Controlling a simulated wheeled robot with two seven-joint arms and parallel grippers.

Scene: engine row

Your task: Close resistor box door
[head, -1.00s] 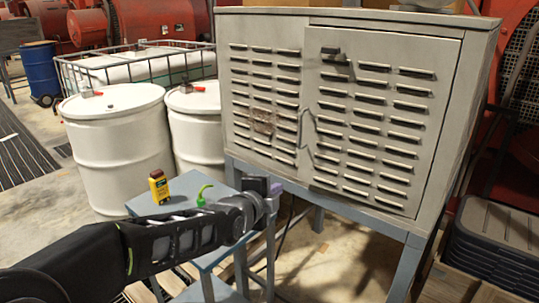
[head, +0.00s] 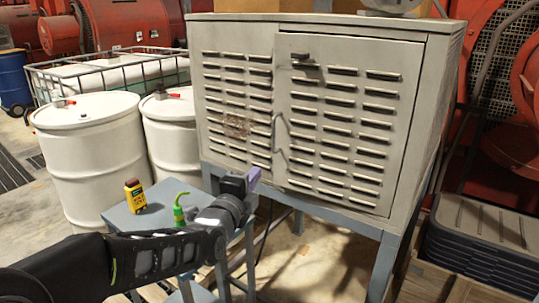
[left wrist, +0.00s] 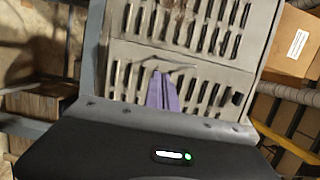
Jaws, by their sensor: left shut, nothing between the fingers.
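The resistor box (head: 318,19) is a grey louvered metal cabinet on blue-grey legs. Its door (head: 350,60) is the right front panel, with a wire handle (head: 277,132) at its left edge and a dark latch (head: 304,61) near the top. The door looks shut or nearly shut; I cannot tell if it is fully flush. My left gripper (head: 254,176), with purple fingers, is shut and empty, in front of the box below and left of the handle. In the left wrist view its fingers (left wrist: 162,92) point at the louvers, close to the handle. My right gripper is out of view.
A small blue-grey table (head: 150,220) holds a yellow device (head: 135,195) and a green item (head: 179,213), just left of my left gripper. White drums (head: 90,155) stand behind it. Dark stacked crates (head: 480,245) are at right. Floor under the box is mostly open.

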